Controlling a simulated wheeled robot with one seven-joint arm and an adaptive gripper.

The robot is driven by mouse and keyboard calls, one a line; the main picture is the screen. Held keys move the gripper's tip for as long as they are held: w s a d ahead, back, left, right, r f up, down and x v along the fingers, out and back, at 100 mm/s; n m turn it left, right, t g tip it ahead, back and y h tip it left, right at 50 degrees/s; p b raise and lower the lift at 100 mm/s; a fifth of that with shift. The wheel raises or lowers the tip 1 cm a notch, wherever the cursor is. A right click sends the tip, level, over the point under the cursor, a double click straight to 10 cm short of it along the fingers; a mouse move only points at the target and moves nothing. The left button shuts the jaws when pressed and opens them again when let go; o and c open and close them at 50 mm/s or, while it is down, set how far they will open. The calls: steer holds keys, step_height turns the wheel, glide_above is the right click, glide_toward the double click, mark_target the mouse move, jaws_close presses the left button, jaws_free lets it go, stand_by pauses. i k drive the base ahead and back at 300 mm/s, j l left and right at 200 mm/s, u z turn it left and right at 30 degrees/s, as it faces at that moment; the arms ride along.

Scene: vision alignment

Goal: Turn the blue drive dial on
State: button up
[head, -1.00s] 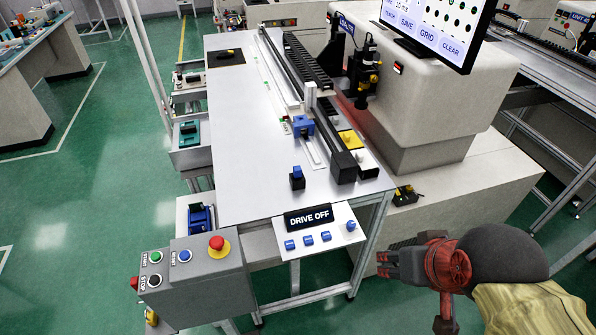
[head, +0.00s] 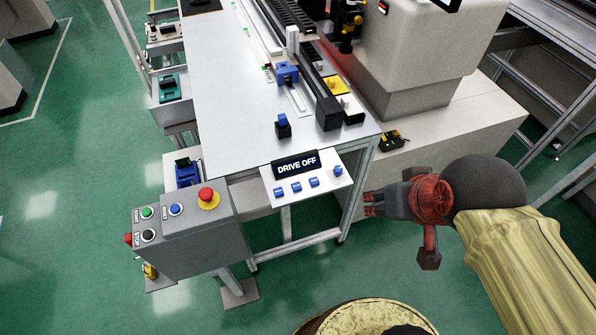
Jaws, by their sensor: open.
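The blue drive dial (head: 338,170) is a small blue knob at the right end of a white sloped panel (head: 325,184) on the table's front edge. A black display (head: 296,165) above the panel reads "DRIVE OFF". My gripper (head: 370,204) is right of and a little below the dial in the head view, pointing left. It is open and empty, apart from the dial and the panel. The exact gap in depth is hard to tell.
Several blue switches (head: 296,186) sit left of the dial. A grey control box (head: 185,230) with a red emergency button (head: 206,196) stands at the left. The white table (head: 232,100) carries a linear rail. Green floor (head: 300,285) is clear in front.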

mark_target(338, 169)
steer(key=l+u, duration=0.1)
steer(key=l, duration=1.3)
